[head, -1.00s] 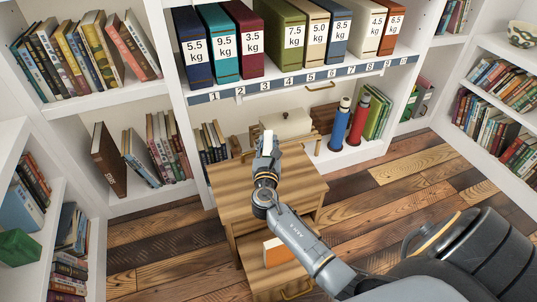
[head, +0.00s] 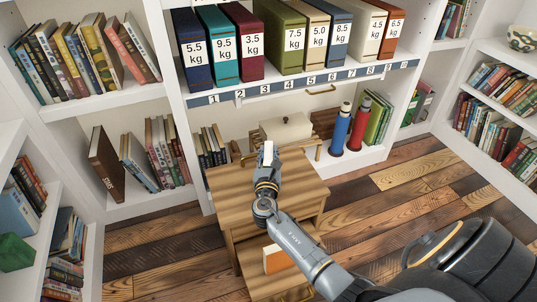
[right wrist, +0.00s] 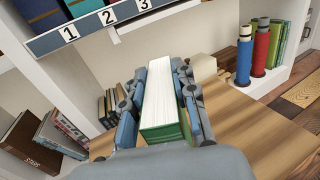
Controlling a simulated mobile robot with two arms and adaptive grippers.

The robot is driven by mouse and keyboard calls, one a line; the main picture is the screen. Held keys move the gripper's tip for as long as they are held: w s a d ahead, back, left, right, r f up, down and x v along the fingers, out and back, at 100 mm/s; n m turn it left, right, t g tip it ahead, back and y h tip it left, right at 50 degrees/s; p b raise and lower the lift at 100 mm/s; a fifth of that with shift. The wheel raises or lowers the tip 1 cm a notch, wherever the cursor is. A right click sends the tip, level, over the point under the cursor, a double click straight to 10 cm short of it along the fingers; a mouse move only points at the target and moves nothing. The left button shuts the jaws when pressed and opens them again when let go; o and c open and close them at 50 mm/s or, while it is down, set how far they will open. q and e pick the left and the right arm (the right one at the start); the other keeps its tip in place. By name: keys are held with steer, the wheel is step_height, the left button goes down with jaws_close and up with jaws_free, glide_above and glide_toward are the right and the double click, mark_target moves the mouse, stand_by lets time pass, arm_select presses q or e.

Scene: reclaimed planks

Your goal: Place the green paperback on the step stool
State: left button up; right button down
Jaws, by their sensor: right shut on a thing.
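The green paperback (right wrist: 162,105) is between the fingers of my right gripper (right wrist: 160,88), with its white page edges facing the wrist camera and green cover showing at the near end and side. In the head view my right gripper (head: 267,160) is over the back part of the wooden step stool's top (head: 228,184), and only a pale sliver of the book (head: 268,149) shows. I cannot tell whether the book touches the stool. The stool top also shows in the right wrist view (right wrist: 255,135). My left gripper is not in view.
Behind the stool, a shelf holds a cream box (head: 286,128), a blue bottle (head: 340,130) and a red bottle (head: 359,124). Labelled binders (head: 240,45) stand above. The stool top is bare around the gripper.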

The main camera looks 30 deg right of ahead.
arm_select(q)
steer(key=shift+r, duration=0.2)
arm_select(e)
steer(key=c, duration=1.1)
jaws_free()
steer(key=shift+f, duration=0.1)
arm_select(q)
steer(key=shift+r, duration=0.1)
arm_select(e)
steer(key=shift+o, duration=0.2)
